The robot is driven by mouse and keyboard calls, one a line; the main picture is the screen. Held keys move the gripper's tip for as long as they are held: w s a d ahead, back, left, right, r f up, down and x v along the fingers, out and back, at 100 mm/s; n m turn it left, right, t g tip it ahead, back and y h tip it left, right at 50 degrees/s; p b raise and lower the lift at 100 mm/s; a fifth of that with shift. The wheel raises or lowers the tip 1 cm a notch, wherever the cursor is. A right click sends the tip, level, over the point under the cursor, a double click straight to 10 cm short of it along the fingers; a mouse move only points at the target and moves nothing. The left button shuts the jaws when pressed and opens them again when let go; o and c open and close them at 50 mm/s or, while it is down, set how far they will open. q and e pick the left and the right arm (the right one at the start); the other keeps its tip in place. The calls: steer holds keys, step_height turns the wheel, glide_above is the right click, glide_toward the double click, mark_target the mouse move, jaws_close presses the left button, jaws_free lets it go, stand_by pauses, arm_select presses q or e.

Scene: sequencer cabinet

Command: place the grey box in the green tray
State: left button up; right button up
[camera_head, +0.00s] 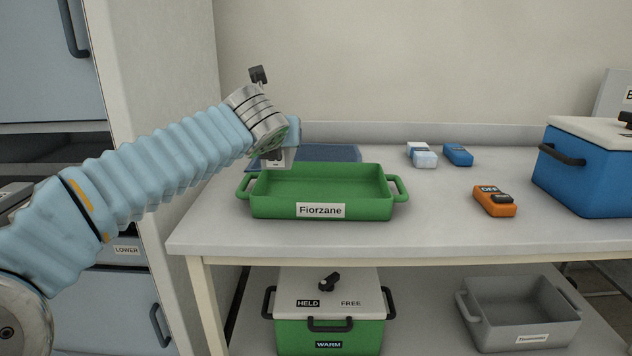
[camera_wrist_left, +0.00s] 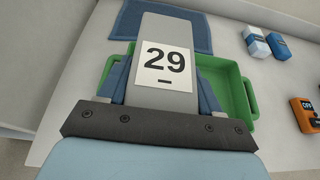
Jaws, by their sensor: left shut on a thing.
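The grey box (camera_wrist_left: 170,27) fills the middle of the left wrist view and bears a white label reading 29. My left gripper (camera_head: 272,153) is shut on it, with a blue finger on each side. In the head view a small part of the grey box (camera_head: 288,156) shows below my wrist, at the back left of the green tray. The green tray (camera_head: 286,206), labelled Fiorzane, stands on the table and looks empty where its inside shows. In the left wrist view the tray (camera_wrist_left: 248,98) is partly hidden behind the box and gripper. My right gripper is not in view.
A dark blue mat (camera_head: 335,153) lies behind the tray. A white-and-blue box (camera_head: 421,155), a blue box (camera_head: 458,154) and an orange device (camera_head: 495,201) lie to the right. A blue cooler (camera_head: 590,170) stands at far right. A grey tray (camera_head: 520,310) is on the lower shelf.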

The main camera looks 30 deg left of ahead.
arm_select(q)
steer(key=w+f, duration=0.2)
steer(key=w, duration=0.1)
steer(key=w+f+b, duration=0.1)
steer(key=w+f, duration=0.2)
steer(key=w, duration=0.1)
steer(key=w+f+b, duration=0.1)
steer(key=w+f, duration=0.2)
steer(key=w, duration=0.1)
steer(key=shift+a, duration=0.35)
steer(key=shift+w+f+b, duration=0.15)
steer(key=shift+f+b, duration=0.15)
steer(key=shift+w+f+b, duration=0.15)
steer(key=shift+f+b, duration=0.25)
steer(key=shift+f, duration=0.5)
steer(key=shift+w+f+b, duration=0.1)
steer(key=shift+f+b, duration=0.3)
steer(key=shift+f, duration=0.45)
steer(key=shift+f, duration=0.15)
steer(key=o, duration=1.2)
